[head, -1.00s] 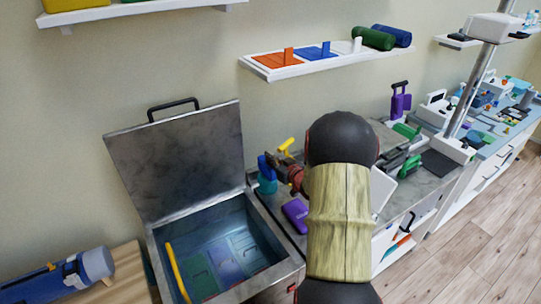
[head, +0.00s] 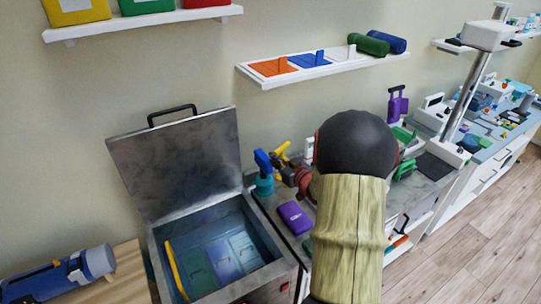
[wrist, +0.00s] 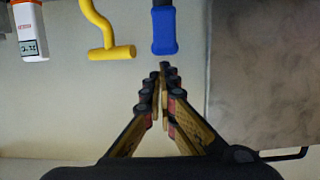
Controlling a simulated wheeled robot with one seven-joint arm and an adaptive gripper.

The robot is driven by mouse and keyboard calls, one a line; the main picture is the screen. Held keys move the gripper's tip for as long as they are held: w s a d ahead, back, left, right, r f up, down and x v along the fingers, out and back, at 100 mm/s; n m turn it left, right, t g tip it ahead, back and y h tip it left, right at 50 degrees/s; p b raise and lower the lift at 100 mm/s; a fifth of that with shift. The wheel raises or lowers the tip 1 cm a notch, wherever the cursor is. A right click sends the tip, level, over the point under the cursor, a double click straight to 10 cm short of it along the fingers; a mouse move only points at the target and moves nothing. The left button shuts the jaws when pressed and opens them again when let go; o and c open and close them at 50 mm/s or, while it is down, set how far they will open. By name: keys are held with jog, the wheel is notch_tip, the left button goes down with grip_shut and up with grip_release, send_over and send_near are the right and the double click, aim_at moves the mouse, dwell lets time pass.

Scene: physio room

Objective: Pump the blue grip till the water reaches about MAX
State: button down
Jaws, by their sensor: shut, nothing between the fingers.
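The blue grip (head: 262,160) stands upright on a teal pump body (head: 264,186) beside the steel tank (head: 161,238). In the wrist view the blue grip (wrist: 163,32) hangs from the top edge, just beyond my fingertips. My gripper (wrist: 163,68) is shut and empty, its tips pointing at the grip with a small gap. In the head view my gripper (head: 279,166) is just right of the grip. The tank's lid is open and bluish water shows inside over several panels. No MAX mark is readable, so I cannot tell the level against it.
A yellow handle (wrist: 110,52) is left of the grip in the wrist view. A purple pack (head: 295,217) lies on the counter in front of the pump. The raised lid (head: 175,160) stands left of the pump. A wall shelf (head: 290,77) hangs above.

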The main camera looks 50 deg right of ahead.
jog(key=v, duration=0.3)
jog(key=shift+a, duration=0.1)
jog(key=shift+r, duration=0.1)
dwell(1.4)
